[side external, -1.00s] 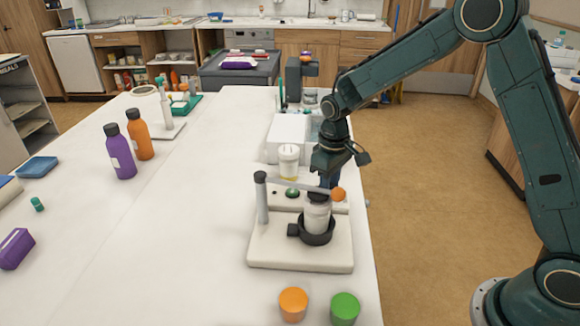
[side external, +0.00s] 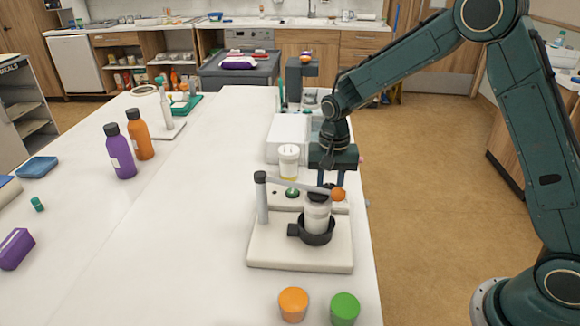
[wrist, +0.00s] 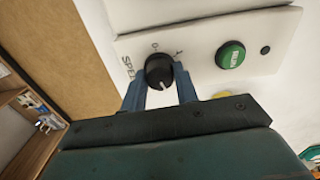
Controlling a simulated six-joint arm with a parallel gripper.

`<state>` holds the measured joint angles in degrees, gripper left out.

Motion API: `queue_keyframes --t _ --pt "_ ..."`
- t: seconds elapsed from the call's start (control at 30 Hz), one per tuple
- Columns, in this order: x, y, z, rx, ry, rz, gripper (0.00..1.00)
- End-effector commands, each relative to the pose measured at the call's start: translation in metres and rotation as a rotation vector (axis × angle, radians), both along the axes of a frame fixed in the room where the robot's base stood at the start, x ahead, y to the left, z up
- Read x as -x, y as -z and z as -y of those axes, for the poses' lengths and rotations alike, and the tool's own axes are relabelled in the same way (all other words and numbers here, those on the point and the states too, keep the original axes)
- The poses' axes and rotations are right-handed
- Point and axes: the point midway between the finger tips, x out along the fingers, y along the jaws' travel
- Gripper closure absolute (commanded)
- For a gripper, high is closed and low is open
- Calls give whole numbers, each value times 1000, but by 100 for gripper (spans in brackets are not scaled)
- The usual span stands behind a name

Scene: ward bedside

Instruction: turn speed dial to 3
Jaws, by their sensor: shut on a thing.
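The speed dial (wrist: 158,69) is a round black knob on a white panel (wrist: 200,45) lettered "SPEED". In the wrist view its white pointer mark faces the bottom of the picture, between my fingers. A "0" and another mark show on the panel's far side of it; other numbers are hidden by my gripper. My gripper (wrist: 161,82) is shut on the dial, one blue finger on each side.
A green RUN button (wrist: 230,55) sits beside the dial; it also shows in the side view (side external: 292,193). A yellow-bottomed cup (side external: 288,160) stands left.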

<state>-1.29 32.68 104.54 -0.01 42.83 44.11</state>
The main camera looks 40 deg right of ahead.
Motion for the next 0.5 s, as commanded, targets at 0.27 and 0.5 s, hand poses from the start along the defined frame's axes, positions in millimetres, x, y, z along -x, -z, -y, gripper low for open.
queue_keyframes --t 0.27,0.5 --pt "-1 -2 0 0 199 4 93" --pt "-1 -2 0 0 285 4 93"
